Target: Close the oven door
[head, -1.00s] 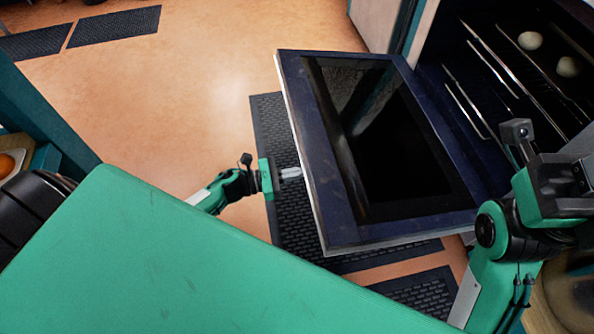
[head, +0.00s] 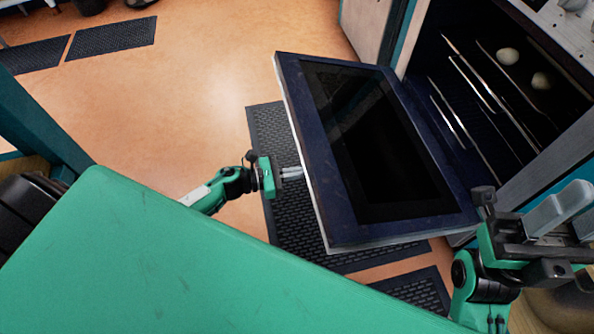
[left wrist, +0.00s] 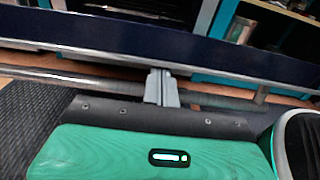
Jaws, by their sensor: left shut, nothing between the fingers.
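The oven door (head: 300,110) is open. It is a dark blue panel with a black glass pane, tilted out from the oven (head: 470,35) at the upper right of the head view. My left gripper (head: 291,173) is shut and empty at the door's outer edge. In the left wrist view, its grey fingertips (left wrist: 162,88) reach up to the door edge (left wrist: 160,48), in front of a metal bar (left wrist: 75,76). Whether they touch is unclear. My right gripper (head: 560,215) is at the lower right, apart from the door, with grey fingers partly cut off by the frame.
Inside the oven are wire racks with two pale round objects (head: 508,56). A black perforated mat (head: 285,225) lies on the orange floor under the door. The floor (head: 190,90) at left is open, with more mats farther off.

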